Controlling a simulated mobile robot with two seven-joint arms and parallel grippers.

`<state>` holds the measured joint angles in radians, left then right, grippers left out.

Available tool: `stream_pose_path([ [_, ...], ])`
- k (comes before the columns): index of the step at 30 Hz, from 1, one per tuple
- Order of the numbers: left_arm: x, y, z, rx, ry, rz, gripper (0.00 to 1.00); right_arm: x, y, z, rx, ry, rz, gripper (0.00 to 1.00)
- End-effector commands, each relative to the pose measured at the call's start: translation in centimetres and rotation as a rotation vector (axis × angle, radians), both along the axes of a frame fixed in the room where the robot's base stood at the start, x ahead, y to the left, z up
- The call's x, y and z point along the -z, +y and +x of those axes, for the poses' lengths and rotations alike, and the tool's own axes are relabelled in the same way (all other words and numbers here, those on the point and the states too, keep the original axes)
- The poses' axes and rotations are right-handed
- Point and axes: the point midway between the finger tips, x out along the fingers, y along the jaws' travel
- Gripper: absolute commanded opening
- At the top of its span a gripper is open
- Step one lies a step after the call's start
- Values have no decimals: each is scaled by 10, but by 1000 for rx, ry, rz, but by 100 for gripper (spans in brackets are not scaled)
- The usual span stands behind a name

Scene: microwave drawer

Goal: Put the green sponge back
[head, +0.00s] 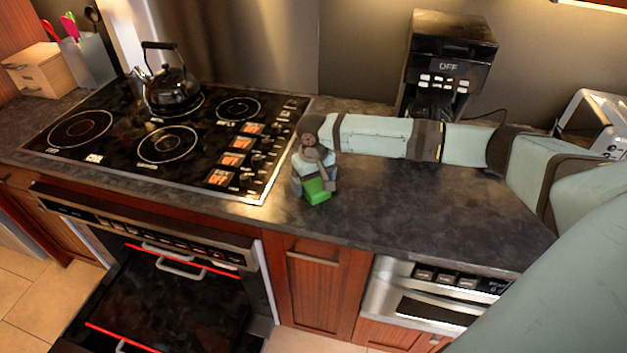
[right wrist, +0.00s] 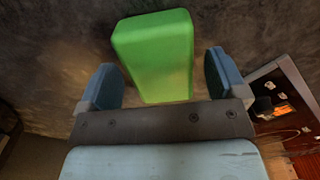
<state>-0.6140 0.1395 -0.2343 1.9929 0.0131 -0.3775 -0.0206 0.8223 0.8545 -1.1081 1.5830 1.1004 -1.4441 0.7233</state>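The green sponge (head: 317,190) is at the dark countertop, right of the cooktop and near the counter's front edge. In the right wrist view the sponge (right wrist: 158,55) is a bright green block between and beyond the two blue-grey fingers. My right gripper (head: 313,183) is over it, pointing down. In the right wrist view its fingers (right wrist: 161,80) are spread, with a visible gap on the right side of the sponge. My left gripper is not in view.
A cooktop (head: 160,145) with a black kettle (head: 172,92) is on the left. A coffee machine (head: 447,65) and a toaster (head: 597,120) stand at the back right. Below, the oven door (head: 170,300) is open and a microwave drawer (head: 430,300) is right. Counter (head: 420,205) in front of my arm is clear.

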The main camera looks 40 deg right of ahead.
Motion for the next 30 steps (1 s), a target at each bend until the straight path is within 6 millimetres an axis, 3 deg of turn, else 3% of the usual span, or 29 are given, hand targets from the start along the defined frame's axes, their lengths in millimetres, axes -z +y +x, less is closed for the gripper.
stream_pose_path([
  [8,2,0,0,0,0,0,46,-1,0,0,0,0,0,90],
  [11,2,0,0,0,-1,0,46,-11,0,0,0,-1,2,90],
  [24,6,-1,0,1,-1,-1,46,-99,0,1,0,-2,1,90],
  [30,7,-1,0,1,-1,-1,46,-119,1,0,0,0,2,90],
])
